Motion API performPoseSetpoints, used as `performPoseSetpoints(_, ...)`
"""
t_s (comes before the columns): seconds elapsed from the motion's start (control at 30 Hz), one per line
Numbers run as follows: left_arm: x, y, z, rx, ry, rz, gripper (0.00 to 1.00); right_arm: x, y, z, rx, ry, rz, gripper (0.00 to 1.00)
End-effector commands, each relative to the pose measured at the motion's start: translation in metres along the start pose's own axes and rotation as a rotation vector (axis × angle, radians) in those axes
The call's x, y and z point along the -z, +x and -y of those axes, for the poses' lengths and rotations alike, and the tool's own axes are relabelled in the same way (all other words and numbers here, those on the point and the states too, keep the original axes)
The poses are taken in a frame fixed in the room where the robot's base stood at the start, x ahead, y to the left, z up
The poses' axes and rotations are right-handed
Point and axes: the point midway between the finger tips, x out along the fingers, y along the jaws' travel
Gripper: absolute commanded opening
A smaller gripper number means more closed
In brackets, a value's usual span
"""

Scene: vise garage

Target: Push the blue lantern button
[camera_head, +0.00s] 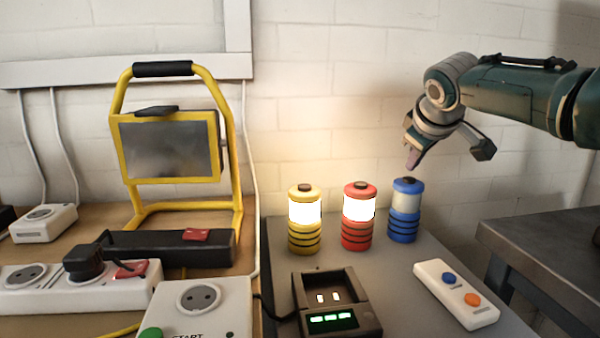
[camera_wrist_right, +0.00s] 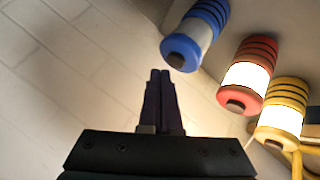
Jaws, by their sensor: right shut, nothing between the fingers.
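The blue lantern (camera_head: 405,212) stands upright at the right of a row of lanterns, and its light band is unlit. Its dark top button (camera_head: 407,181) shows on the blue cap. In the right wrist view the blue lantern (camera_wrist_right: 196,34) is at the top, with its button (camera_wrist_right: 176,60) facing the camera. My right gripper (camera_head: 412,165) is shut and empty, its tips pointing down just above the blue lantern's cap. In the wrist view the closed fingers (camera_wrist_right: 160,78) appear just below and left of the cap, apart from it. My left gripper is not in view.
The red lantern (camera_head: 358,232) and yellow lantern (camera_head: 304,237) stand left of it, both lit. A charger (camera_head: 362,320) and white remote (camera_head: 440,280) lie in front on the grey table. A yellow work light (camera_head: 122,160) stands left. The white brick wall is close behind.

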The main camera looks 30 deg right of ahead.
Motion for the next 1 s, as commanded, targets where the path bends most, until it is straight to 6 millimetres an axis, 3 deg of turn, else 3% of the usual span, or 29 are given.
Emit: performPoseSetpoints(1.0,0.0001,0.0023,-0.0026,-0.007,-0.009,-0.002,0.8,-0.0047,0.0062,0.0043,0.0,0.0,0.001,0.0)
